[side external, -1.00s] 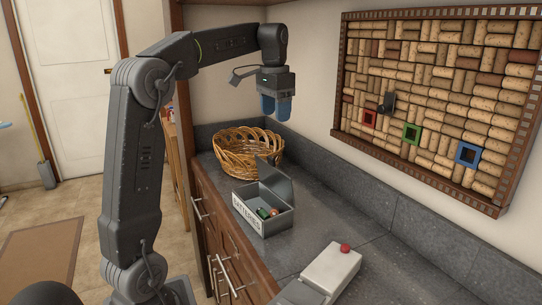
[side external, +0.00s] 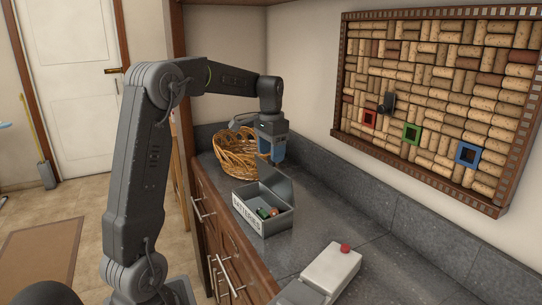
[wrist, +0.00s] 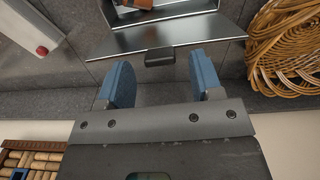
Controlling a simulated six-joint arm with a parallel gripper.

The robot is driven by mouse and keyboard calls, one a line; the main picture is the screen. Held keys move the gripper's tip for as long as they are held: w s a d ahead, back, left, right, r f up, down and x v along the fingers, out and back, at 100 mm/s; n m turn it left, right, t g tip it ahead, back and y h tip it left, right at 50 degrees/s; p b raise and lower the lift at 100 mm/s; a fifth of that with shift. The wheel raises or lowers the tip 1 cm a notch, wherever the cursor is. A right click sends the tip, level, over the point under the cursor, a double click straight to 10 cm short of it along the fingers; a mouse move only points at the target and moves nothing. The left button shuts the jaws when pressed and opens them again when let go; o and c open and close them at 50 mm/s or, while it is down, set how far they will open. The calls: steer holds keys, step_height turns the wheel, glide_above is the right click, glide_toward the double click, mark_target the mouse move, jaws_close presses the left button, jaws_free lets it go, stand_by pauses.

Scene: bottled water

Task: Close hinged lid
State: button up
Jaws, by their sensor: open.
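A grey metal box (side external: 264,229) labelled BATTERIES stands on the counter with batteries (side external: 266,212) inside. Its hinged lid (side external: 277,181) stands raised on the far side. In the wrist view the lid (wrist: 165,38) lies above the fingers, with a dark tab (wrist: 160,57) at its edge between the fingertips in the picture. My gripper (side external: 272,158) has blue fingers and is just above and behind the raised lid. The wrist view shows the gripper (wrist: 162,80) open and empty, its fingers either side of the tab; I cannot tell whether they touch the lid.
A wicker basket (side external: 236,162) stands close behind the box, near my gripper. A white device with a red button (side external: 332,268) sits nearer on the counter (side external: 372,260). The wall with a cork board (side external: 440,90) rises at the right.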

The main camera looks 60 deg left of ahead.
steer(key=shift+f, duration=0.75)
steer(key=shift+c, duration=0.2)
jaws_close()
